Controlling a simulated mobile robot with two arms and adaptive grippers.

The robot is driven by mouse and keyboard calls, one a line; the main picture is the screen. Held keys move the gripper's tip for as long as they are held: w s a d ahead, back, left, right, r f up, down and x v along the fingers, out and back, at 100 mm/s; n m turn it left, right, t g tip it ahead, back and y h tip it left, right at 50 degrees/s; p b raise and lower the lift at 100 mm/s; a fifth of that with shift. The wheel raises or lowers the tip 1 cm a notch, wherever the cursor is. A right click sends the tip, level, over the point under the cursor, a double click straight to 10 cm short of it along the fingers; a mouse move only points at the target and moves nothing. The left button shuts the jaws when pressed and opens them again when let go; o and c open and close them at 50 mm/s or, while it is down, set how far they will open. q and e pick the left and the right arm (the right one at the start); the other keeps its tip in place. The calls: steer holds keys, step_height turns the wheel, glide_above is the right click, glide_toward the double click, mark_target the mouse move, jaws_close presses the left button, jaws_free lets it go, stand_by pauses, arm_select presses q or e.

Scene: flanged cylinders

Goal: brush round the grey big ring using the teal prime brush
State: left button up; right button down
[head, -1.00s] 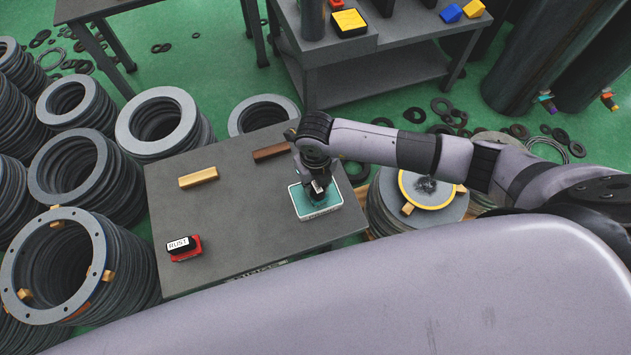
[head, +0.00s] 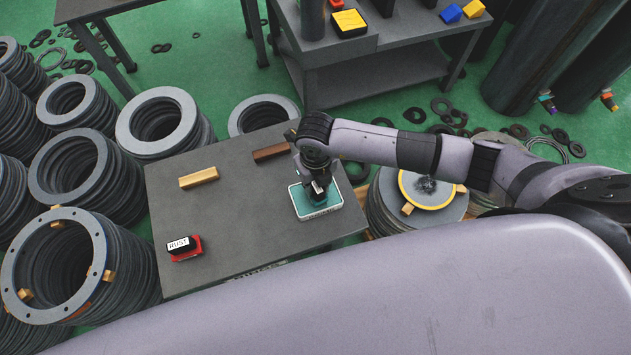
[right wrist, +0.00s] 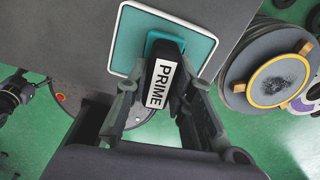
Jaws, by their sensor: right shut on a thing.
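My right gripper (head: 318,190) is shut on the teal prime brush (right wrist: 161,82), a black block marked PRIME with a teal base. The brush is at the teal pad of a white-rimmed tray (head: 293,203) on the grey table; whether it touches the pad I cannot tell. A big grey ring with bolt holes (head: 98,243) lies at the far left on a stack, with wooden blocks at its rim. Another grey disc (head: 448,213) with a yellow ring (head: 405,190) on it is right of the table. A dark part, perhaps my left gripper (right wrist: 18,92), shows at the left wrist-view edge.
A red and black brush marked RUST (head: 184,247) stands at the table's (head: 235,225) front left. A light wooden bar (head: 198,178) and a brown bar (head: 271,152) lie farther back. Stacks of grey rings crowd the left floor. The table's middle is clear.

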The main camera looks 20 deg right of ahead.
steer(key=shift+r+p, duration=2.55)
steer(key=shift+r, duration=0.9)
steer(key=shift+w, duration=0.1)
